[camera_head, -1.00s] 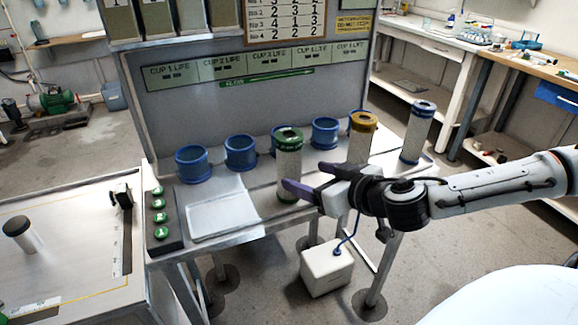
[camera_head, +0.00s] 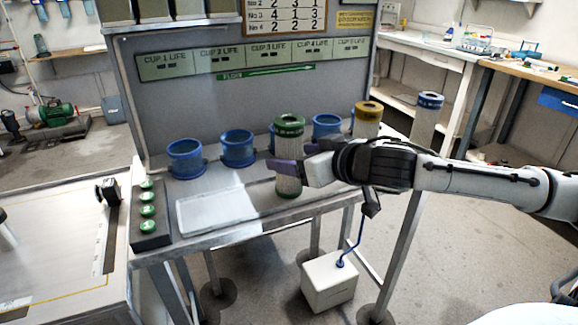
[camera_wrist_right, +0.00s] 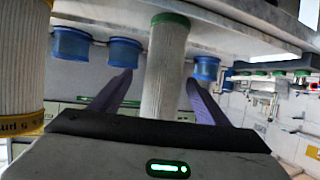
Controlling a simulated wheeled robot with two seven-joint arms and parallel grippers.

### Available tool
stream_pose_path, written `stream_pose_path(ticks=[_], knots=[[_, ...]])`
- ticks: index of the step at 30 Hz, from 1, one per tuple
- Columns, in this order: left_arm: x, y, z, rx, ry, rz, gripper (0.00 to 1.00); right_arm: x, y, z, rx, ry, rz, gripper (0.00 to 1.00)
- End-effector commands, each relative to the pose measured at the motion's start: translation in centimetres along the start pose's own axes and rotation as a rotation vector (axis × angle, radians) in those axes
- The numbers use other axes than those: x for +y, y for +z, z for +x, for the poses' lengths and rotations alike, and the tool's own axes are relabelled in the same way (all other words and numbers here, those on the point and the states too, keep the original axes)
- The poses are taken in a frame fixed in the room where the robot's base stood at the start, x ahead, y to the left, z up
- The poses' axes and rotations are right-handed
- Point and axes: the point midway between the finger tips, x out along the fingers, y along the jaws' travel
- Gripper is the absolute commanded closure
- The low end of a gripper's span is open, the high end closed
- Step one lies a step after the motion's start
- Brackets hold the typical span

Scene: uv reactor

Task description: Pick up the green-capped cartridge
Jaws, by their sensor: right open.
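The green-capped cartridge (camera_head: 289,140) stands upright near the front edge of the bench. It is a pale pleated cylinder with green bands, and its middle is partly hidden by my right gripper (camera_head: 272,170). In the right wrist view the cartridge (camera_wrist_right: 165,75) lies between the two purple fingers of my open right gripper (camera_wrist_right: 165,95), with a gap visible on both sides. I cannot tell whether a finger touches it. My left gripper is in neither view.
A yellow-capped cartridge (camera_head: 367,118) and a blue-capped cartridge (camera_head: 428,118) stand to the right. Blue cups (camera_head: 186,158) line the back of the bench. A white tray (camera_head: 224,208) and a green-button panel (camera_head: 149,225) are on the left. A white box (camera_head: 328,282) sits below.

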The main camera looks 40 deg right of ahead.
Motion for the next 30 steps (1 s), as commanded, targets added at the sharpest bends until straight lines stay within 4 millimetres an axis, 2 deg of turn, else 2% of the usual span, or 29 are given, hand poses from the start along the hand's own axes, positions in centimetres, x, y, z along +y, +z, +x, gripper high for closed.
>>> stream_pose_path(ticks=[8, 14, 19, 28, 30], knots=[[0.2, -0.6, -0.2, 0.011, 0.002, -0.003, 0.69, -0.2, -0.3, 0.9, 0.001, -0.005, 0.003, 0.31], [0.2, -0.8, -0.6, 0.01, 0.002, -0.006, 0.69, -0.5, -0.8, 3.1, 0.002, -0.007, 0.005, 0.31], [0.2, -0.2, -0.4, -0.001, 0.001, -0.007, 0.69, -0.5, -0.6, 5.0, 0.0, -0.005, 0.001, 0.31], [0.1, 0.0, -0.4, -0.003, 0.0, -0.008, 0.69, -0.5, -0.5, 5.5, -0.001, -0.006, -0.002, 0.31], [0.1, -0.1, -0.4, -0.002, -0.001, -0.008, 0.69, -0.5, -0.5, 5.4, -0.001, -0.006, -0.002, 0.43]])
